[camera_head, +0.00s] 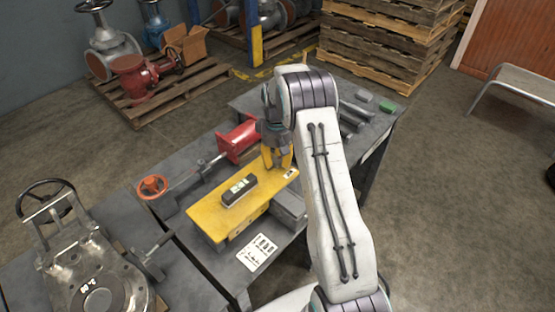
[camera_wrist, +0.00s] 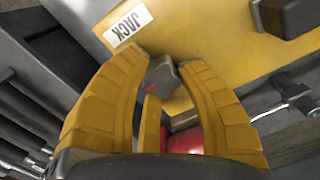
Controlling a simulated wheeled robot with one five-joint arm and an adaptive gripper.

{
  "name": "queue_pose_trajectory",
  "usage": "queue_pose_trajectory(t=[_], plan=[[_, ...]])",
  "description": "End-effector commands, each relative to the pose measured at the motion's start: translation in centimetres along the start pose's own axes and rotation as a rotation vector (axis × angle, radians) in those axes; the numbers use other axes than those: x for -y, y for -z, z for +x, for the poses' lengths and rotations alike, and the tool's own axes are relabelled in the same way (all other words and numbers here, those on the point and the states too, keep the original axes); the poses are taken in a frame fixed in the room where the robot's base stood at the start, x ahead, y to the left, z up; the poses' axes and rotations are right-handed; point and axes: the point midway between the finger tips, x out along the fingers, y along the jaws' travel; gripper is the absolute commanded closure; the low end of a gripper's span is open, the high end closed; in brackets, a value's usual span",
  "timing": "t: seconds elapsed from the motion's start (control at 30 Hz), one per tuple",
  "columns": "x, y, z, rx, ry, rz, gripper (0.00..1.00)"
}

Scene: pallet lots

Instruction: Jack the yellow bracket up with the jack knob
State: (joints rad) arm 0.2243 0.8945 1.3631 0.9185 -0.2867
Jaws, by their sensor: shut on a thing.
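The yellow bracket (camera_head: 232,208) is a flat plate on the workbench in the head view, with a dark block (camera_head: 239,189) lying on top. In the wrist view the bracket (camera_wrist: 225,35) fills the top, with a white JACK label (camera_wrist: 127,25) on it. My gripper (camera_head: 277,163) is at the bracket's far right end, pointing down. How far the bracket is raised cannot be told.
A red vise-like part (camera_head: 238,140) stands just behind the bracket. An orange handwheel (camera_head: 152,187) is to its left. A printed sheet (camera_head: 257,252) lies in front. A large metal valve (camera_head: 95,280) occupies the left bench. Grey bars (camera_head: 355,112) lie on the bench at right.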

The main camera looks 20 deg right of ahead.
Motion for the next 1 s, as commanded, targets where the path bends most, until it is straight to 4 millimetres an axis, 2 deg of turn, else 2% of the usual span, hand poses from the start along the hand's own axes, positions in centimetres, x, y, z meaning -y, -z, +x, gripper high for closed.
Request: queue_pose_trajectory(t=[0.17,0.2,0.47,0.77,0.87,1.0], plan=[[0.1,0.1,0.1,-0.003,-0.001,-0.004,0.96],[0.1,0.1,0.1,-0.004,-0.001,-0.004,0.61],[0.0,0.1,0.0,-0.003,-0.001,-0.003,0.39],[0.0,0.1,-0.2,-0.004,-0.001,-0.002,0.39],[0.0,0.2,-0.9,-0.005,-0.002,-0.002,0.39],[0.0,0.2,-2.8,-0.007,-0.002,-0.002,0.39]])
